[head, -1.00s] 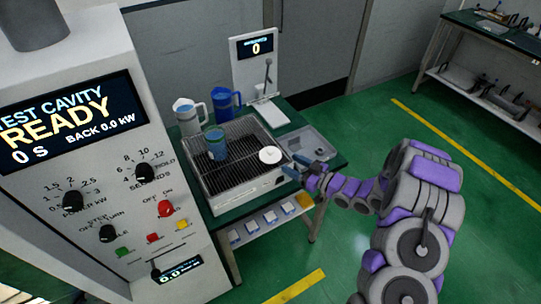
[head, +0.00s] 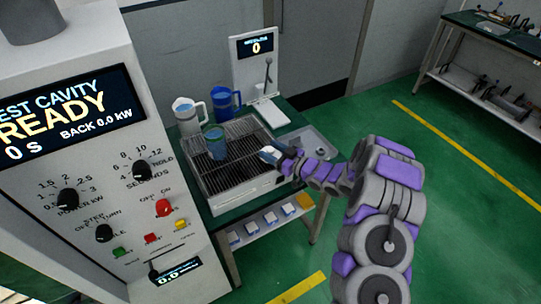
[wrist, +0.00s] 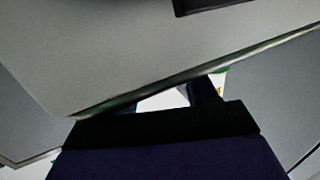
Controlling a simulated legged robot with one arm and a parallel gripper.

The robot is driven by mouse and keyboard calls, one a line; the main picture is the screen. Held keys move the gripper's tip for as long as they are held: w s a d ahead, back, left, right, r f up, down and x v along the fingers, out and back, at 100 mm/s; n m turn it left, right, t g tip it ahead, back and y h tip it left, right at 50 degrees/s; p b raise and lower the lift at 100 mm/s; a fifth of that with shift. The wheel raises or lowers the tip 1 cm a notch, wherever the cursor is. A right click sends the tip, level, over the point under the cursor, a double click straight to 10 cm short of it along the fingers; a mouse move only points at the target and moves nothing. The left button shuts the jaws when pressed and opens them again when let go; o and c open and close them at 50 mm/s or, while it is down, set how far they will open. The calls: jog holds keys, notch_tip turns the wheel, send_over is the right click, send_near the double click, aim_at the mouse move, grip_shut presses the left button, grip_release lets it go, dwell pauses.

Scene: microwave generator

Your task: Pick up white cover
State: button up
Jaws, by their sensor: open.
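The white cover (head: 267,149) lies at the right end of the wire rack (head: 238,170) on the green-topped bench. It is mostly hidden behind my gripper (head: 271,156), which reaches in from the right with its fingertips at the cover. In the wrist view my gripper (wrist: 172,100) shows its two dark fingers apart, with a white patch between them that may be the cover. I cannot tell whether the fingers touch it.
A blue-green cup (head: 216,146) stands on the rack. A white jug (head: 188,118) and a blue jug (head: 222,105) stand behind it. A grey basin (head: 312,141) is at the right. A control panel (head: 110,190) fills the left.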

jog(key=shift+w+a, duration=0.2)
jog(key=shift+a, duration=0.15)
grip_shut()
dwell(0.3)
jog(key=shift+r, duration=0.15)
